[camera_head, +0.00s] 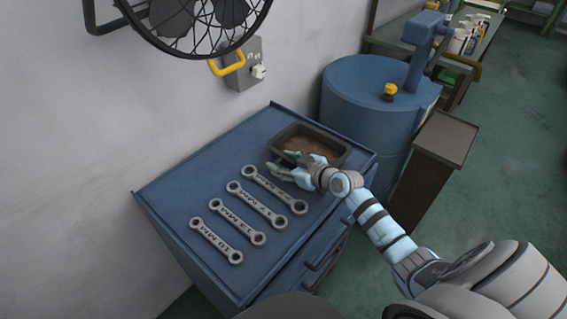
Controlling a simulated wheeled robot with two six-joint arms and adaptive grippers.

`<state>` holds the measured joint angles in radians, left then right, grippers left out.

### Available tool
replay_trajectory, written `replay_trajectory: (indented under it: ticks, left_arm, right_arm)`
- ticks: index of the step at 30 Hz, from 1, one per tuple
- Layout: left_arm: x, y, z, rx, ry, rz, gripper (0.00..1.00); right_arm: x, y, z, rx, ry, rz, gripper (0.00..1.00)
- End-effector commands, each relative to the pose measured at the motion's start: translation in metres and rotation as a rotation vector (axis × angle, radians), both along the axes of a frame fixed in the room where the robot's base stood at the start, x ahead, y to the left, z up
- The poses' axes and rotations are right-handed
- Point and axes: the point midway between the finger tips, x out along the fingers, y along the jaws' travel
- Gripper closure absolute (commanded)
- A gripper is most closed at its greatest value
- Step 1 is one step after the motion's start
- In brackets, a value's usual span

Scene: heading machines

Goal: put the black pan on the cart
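The black pan (338,146), a dark rectangular tray with a brownish inside, is at the far right corner of the blue cart top (205,177). It looks level and appears to rest on the surface. My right gripper (283,168) reaches in from the right at the pan's near left corner. Its fingers are spread apart, one over the pan's near wall and one outside it. The gripper hides part of that wall, and I cannot tell whether it touches the pan. My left gripper is not in view.
Several grey wrenches (257,205) lie on the cart top in front of the pan. A blue drum machine (362,100) stands behind it, with a dark stand (445,140) to the right. A wall fan (205,20) hangs above. The cart's left part is bare.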

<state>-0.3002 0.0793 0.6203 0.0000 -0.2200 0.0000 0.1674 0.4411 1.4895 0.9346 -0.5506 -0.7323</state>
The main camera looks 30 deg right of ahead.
Motion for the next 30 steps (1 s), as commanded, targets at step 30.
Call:
replay_trajectory:
  ticks: [30]
  left_arm:
    - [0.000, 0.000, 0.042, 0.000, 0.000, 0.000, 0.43]
  right_arm:
    - [-0.103, -0.025, 0.049, -0.002, 0.003, 0.001, 0.38]
